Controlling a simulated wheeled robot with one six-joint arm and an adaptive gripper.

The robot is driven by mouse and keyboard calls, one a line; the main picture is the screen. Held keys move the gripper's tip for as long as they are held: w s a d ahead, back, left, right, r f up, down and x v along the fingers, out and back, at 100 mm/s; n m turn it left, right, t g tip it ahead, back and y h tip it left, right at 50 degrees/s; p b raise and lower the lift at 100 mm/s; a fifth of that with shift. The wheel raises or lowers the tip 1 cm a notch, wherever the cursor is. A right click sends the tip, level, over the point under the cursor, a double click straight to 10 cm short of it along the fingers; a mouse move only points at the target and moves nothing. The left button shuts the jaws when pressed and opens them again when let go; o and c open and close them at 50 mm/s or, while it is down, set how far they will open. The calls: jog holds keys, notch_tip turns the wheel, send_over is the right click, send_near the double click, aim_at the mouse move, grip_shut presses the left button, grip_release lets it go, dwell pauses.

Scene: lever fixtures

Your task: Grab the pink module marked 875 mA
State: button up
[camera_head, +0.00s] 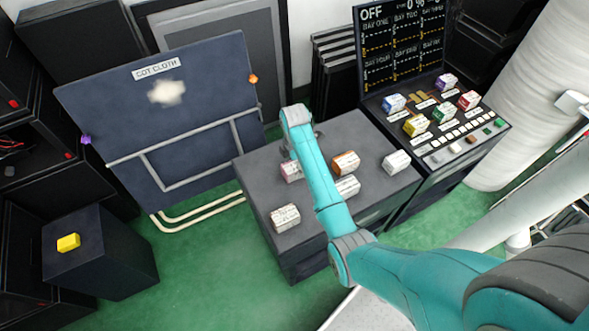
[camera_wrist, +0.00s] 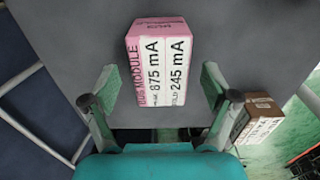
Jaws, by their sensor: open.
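The pink module (camera_wrist: 155,62) lies on the dark grey table top in the wrist view, with white labels reading 875 mA and 245 mA. My gripper (camera_wrist: 160,85) is open, one finger to each side of the module's near end, with a gap on both sides. In the head view the pink module (camera_head: 291,171) shows beside my arm, partly hidden by it. The gripper itself is mostly hidden behind the arm in that view.
An orange module (camera_head: 346,162) lies right of my arm; it may be the brown-topped one in the wrist view (camera_wrist: 258,118). White modules (camera_head: 285,218) (camera_head: 347,187) (camera_head: 396,161) lie around the table (camera_head: 255,178). A console (camera_head: 445,150) with coloured modules stands right. A yellow block (camera_head: 68,242) sits left.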

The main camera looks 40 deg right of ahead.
jog(key=shift+f, duration=0.95)
jog(key=c, duration=1.3)
jog(key=shift+r, duration=0.1)
jog(key=shift+c, duration=0.2)
